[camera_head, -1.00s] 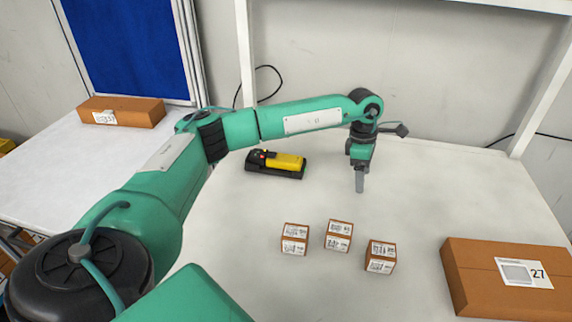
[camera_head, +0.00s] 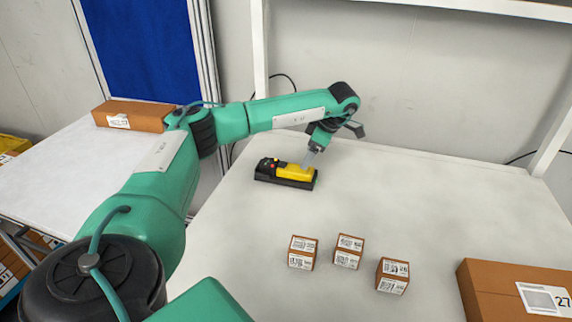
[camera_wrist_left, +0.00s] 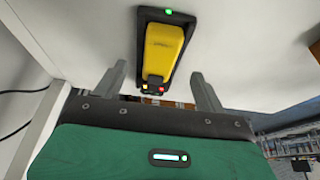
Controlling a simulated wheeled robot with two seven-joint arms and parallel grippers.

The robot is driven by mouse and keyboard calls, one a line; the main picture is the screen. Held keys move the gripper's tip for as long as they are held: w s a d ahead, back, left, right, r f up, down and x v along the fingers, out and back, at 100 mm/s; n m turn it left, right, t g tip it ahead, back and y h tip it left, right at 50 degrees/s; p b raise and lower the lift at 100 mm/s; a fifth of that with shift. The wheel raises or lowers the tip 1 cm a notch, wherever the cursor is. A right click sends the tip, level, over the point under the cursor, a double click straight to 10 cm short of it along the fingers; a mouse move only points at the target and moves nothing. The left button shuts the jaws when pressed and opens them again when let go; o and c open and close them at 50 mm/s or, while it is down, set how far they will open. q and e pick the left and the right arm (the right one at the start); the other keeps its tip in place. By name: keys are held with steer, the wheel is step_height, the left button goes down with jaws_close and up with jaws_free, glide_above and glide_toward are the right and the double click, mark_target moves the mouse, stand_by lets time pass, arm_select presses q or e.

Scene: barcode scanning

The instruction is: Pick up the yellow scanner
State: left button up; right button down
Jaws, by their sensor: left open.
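The yellow scanner (camera_head: 292,170) lies in its black cradle (camera_head: 270,178) on the white table near the back. It also shows in the left wrist view (camera_wrist_left: 163,50), ahead of the fingers and lined up between them. My left gripper (camera_head: 309,160) is at the scanner in the head view, its fingers angled down to it; the wrist view shows it (camera_wrist_left: 160,85) open and empty, one finger on each side. Contact cannot be told. My right gripper is not in view.
Three small labelled boxes (camera_head: 302,253) (camera_head: 348,251) (camera_head: 392,275) stand on the table in front. A large cardboard box (camera_head: 500,290) is at the right. Another box (camera_head: 130,115) sits on the left side table. The table's middle right is clear.

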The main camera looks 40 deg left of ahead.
mark_target(287, 169)
arm_select(q)
steer(key=shift+s+f, duration=0.1)
steer(key=shift+f, duration=0.1)
steer(key=shift+a+f, duration=0.15)
steer(key=shift+f, duration=0.05)
steer(key=p+x, duration=0.2)
steer(key=x, duration=0.3)
steer(key=shift+s, duration=0.1)
steer(key=shift+r, duration=0.1)
steer(key=c, duration=1.2)
